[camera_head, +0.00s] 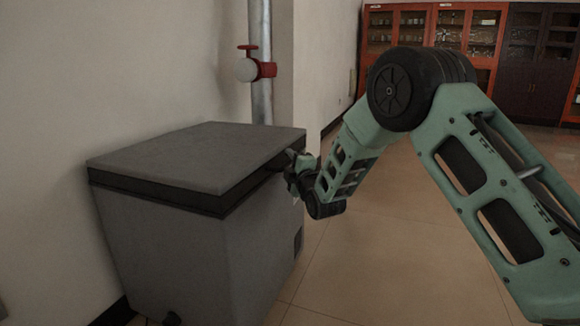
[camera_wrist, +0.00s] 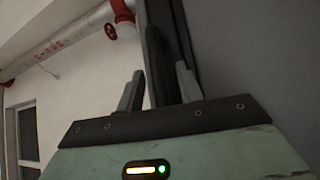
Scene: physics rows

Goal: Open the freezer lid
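The grey chest freezer (camera_head: 170,250) stands against the wall in the head view. Its flat lid (camera_head: 200,155) lies shut on top, with a dark band under its edge. My gripper (camera_head: 291,164) is at the lid's right side, by the dark band near the back corner. In the wrist view my gripper (camera_wrist: 158,88) has its two fingers apart. A dark upright strip of the freezer (camera_wrist: 158,55) shows behind and between the fingers, and the grey lid (camera_wrist: 250,50) fills the right. I cannot tell whether the fingers touch the freezer.
A metal pipe (camera_head: 261,100) with a red valve (camera_head: 265,69) runs up the wall behind the freezer. The pipe also shows in the wrist view (camera_wrist: 75,35). Orange cabinets (camera_head: 450,30) stand far back. The tiled floor (camera_head: 400,260) right of the freezer is clear.

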